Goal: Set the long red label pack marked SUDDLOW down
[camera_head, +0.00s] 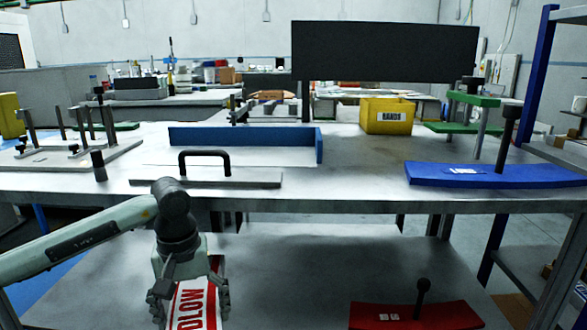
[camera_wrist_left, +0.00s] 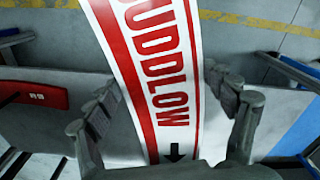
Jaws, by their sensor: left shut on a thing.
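The gripper is in front of the bench, low, with the grey lower shelf (camera_head: 280,265) behind and below. I cannot tell whether the pack touches anything underneath. My right gripper is not in view.
On the bench top (camera_head: 335,190) are a plate with a black handle (camera_head: 205,157), a blue angled fence (camera_head: 245,138), a yellow BANDS bin (camera_head: 372,120) and a blue plate (camera_head: 440,174). A red plate (camera_head: 440,315) lies low at right. The middle of the lower shelf is clear.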

